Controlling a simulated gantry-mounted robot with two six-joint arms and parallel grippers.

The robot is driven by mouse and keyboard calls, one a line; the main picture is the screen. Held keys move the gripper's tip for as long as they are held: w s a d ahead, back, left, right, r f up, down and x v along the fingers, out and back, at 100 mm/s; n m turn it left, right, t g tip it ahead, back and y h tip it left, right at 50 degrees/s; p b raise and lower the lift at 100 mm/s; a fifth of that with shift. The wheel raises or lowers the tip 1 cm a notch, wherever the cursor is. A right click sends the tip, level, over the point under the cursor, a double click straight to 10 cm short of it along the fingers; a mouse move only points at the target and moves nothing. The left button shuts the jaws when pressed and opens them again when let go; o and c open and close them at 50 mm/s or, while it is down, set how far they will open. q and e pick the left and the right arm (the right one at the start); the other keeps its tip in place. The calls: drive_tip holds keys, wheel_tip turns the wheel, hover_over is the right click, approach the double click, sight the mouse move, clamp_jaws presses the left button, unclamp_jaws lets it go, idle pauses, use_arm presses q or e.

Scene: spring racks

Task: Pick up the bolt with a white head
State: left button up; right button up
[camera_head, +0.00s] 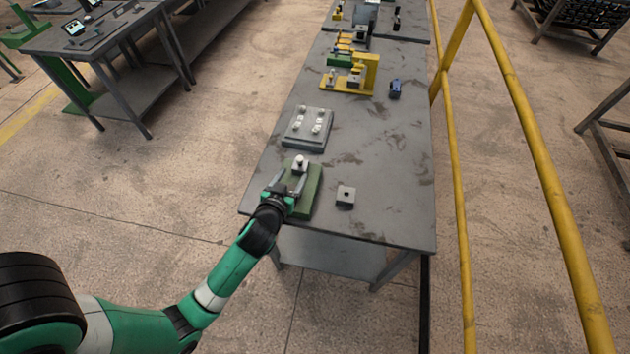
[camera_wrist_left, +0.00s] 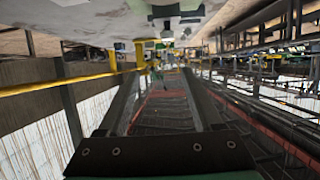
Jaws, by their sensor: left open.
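The bolt with a white head (camera_head: 300,160) stands upright on a small light block (camera_head: 300,169) at the far end of a green base (camera_head: 314,188) on the table. My left gripper (camera_head: 291,179) is open over the near left part of the green base, with its fingers pointing toward the bolt. I see no contact between the fingers and the bolt. In the left wrist view the two dark fingers of the gripper (camera_wrist_left: 163,75) are spread apart with nothing held between them. I cannot make out the bolt clearly there. My right gripper is not in view.
A grey plate (camera_head: 296,138) with several white pieces lies beyond the green base. A small grey block (camera_head: 345,196) sits to the right. A yellow fixture (camera_head: 369,72) and a blue part (camera_head: 395,89) stand farther back. The table's right middle is clear. A yellow railing (camera_head: 535,150) runs at the right.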

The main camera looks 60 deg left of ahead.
sight(299, 162)
use_arm(q)
drive_tip(key=f, duration=0.1)
drive_tip(key=s+f, duration=0.1)
drive_tip(key=shift+s+a+f, duration=0.2)
drive_tip(key=shift+a+f, duration=0.1)
drive_tip(key=shift+a, duration=0.1)
drive_tip(key=shift+w+a+r, duration=0.15)
drive_tip(key=shift+a+r, duration=0.05)
drive_tip(key=b+x, duration=0.1)
drive_tip(key=x, duration=0.5)
drive_tip(key=shift+a, duration=0.1)
drive_tip(key=x, duration=0.2)
drive_tip(key=b+x, duration=0.1)
drive_tip(key=x, duration=0.1)
drive_tip(key=shift+w+f+b, duration=0.15)
drive_tip(key=shift+f+b, duration=0.15)
drive_tip(key=shift+f, duration=0.1)
drive_tip(key=shift+w+a, duration=0.2)
drive_tip(key=shift+a, duration=0.1)
clamp_jaws()
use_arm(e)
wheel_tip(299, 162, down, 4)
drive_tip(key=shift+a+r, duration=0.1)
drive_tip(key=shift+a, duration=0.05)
